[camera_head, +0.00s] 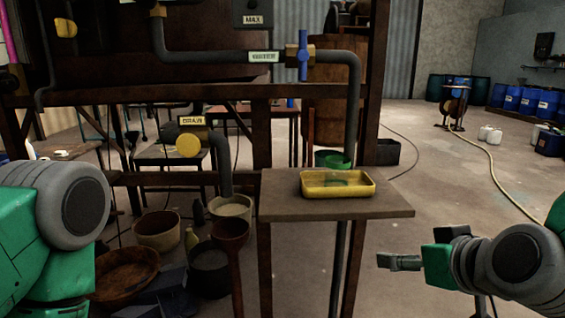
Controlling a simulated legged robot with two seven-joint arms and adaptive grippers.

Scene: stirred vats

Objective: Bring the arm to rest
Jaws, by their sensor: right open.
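My right arm comes in from the lower right, grey and green. Its gripper (402,262) is open and empty, pointing left over the floor to the right of the small table (290,208). It is apart from the table. My left arm's grey and green links fill the lower left, and its gripper is out of view.
A rusty frame carries pipes and a blue-handled valve (303,55). Under it stand bowls and buckets, including a pale one (231,208). A hose (492,170) lies on the floor at right, near blue drums (525,103). Floor right of the table is mostly clear.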

